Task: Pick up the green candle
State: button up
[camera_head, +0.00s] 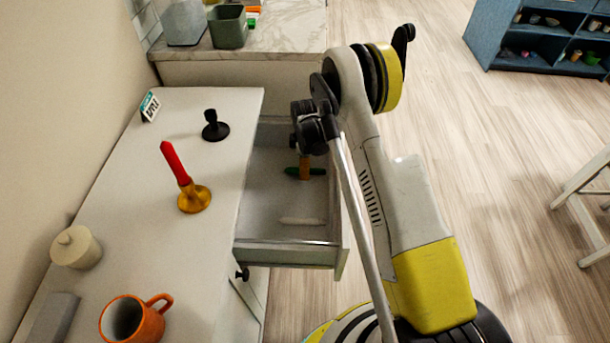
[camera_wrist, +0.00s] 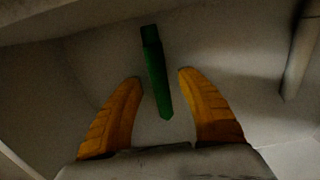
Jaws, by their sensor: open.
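The green candle (camera_wrist: 156,72) lies on the floor of an open drawer. In the wrist view it points roughly along the gap between my fingers, with its lower end between the fingertips and clear space on both sides. My gripper (camera_wrist: 160,76) is open and reaches down into the drawer, its two orange fingers apart. In the head view the green candle (camera_head: 317,171) shows on either side of one orange finger of my gripper (camera_head: 305,168), which hides its middle. I cannot tell the height of the fingertips above the drawer floor.
The open drawer (camera_head: 270,222) has walls close around my gripper. A white candle (camera_head: 303,221) lies in it nearer the front, also at right in the wrist view (camera_wrist: 301,55). On the tabletop stand a red candle (camera_head: 175,162) in a gold holder (camera_head: 194,200), a black holder (camera_head: 215,131) and an orange mug (camera_head: 135,320).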

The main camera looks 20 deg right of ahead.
jog(key=shift+f, duration=0.55)
jog(key=shift+r, duration=0.15)
grip_shut()
jog(key=shift+r, duration=0.1)
